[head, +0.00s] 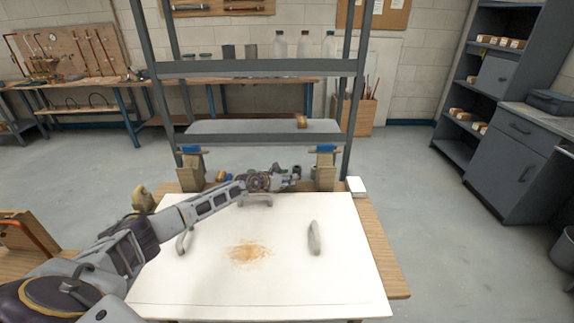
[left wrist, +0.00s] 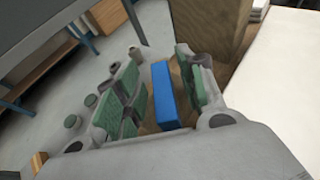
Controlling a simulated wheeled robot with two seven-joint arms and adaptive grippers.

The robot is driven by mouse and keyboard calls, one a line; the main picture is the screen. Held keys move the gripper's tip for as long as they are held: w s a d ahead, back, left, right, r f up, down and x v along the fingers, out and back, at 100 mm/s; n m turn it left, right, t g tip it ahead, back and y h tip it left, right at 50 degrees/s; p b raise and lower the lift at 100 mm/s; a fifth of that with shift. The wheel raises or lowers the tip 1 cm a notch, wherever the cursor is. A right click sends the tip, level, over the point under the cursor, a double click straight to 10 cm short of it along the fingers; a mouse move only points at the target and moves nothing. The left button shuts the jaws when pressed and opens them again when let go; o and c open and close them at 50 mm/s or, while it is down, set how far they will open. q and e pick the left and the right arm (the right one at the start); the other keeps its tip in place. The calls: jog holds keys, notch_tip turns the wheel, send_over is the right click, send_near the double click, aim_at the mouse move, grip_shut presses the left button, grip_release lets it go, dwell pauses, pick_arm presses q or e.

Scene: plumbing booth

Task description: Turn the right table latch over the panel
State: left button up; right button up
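The white panel (head: 350,285) lies flat on the wooden table and has a brown stain in its middle. The right table latch (head: 325,148) appears as a small blue bar on top of a wooden post behind the panel's far right part. My left gripper (head: 292,174) reaches across the panel and is just left of that post. In the left wrist view a blue bar (left wrist: 164,95) lies between the fingers of my left gripper (left wrist: 160,92). The fingers are spread, with a gap visible on the left side; contact on the right is unclear. My right gripper is not in view.
A matching blue bar (head: 190,149) tops the left post. A grey handle-like piece (head: 314,238) lies on the panel's right half, with others further left. A small white box (head: 356,187) stands at the far right corner. A metal shelf frame (head: 265,139) rises behind.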

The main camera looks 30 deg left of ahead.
pick_arm(q)
jog(key=shift+r, duration=4.65)
